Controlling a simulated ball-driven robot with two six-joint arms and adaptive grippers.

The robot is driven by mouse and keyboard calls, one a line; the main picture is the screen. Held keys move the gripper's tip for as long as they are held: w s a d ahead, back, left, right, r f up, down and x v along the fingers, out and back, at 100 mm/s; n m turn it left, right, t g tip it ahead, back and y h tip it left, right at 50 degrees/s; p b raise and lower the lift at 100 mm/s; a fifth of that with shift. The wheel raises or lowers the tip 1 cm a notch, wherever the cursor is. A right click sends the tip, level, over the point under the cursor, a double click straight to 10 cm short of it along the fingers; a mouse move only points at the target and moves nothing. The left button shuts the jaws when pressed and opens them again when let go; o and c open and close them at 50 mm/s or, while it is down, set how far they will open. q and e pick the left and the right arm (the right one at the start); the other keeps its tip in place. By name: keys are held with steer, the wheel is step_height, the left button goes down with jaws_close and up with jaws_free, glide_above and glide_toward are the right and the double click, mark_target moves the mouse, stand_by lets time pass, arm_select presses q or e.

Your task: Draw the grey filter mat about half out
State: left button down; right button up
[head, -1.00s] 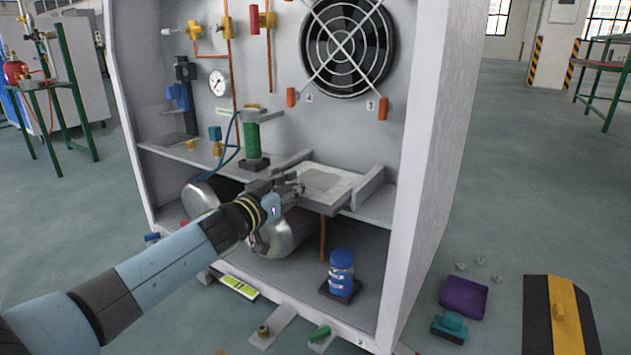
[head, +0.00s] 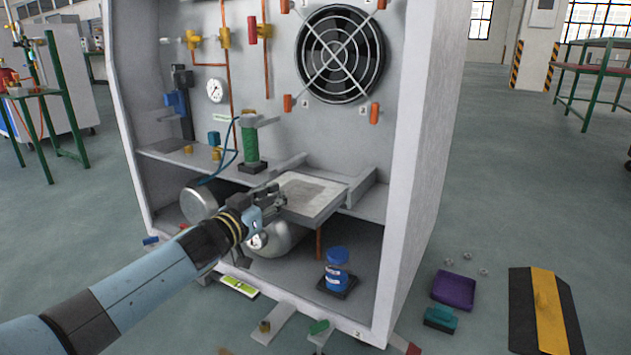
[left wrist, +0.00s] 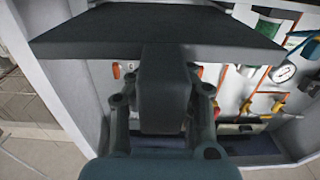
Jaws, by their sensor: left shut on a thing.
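The grey filter mat (head: 318,192), a flat light panel with a pale border, lies level on the cabinet shelf between two raised side rails. Its front part juts out past the shelf's front edge; its back part is still between the rails. My left gripper (head: 276,199) is shut at the mat's front left side. In the left wrist view the mat shows as a dark slab (left wrist: 155,30), with a block-like grip (left wrist: 164,88) between my left gripper's fingers (left wrist: 163,112). My right gripper is not in view.
A green cylinder (head: 250,144) stands on the shelf left of the mat. Below are metal tanks (head: 278,236) and a blue jar (head: 337,268). The right rail (head: 362,189) flanks the mat. The cabinet's right wall (head: 423,170) stands beyond.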

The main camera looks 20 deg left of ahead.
arm_select(q)
steer(key=c, duration=1.2)
jaws_free()
steer(key=s+a, duration=0.1)
steer(key=s, duration=1.1)
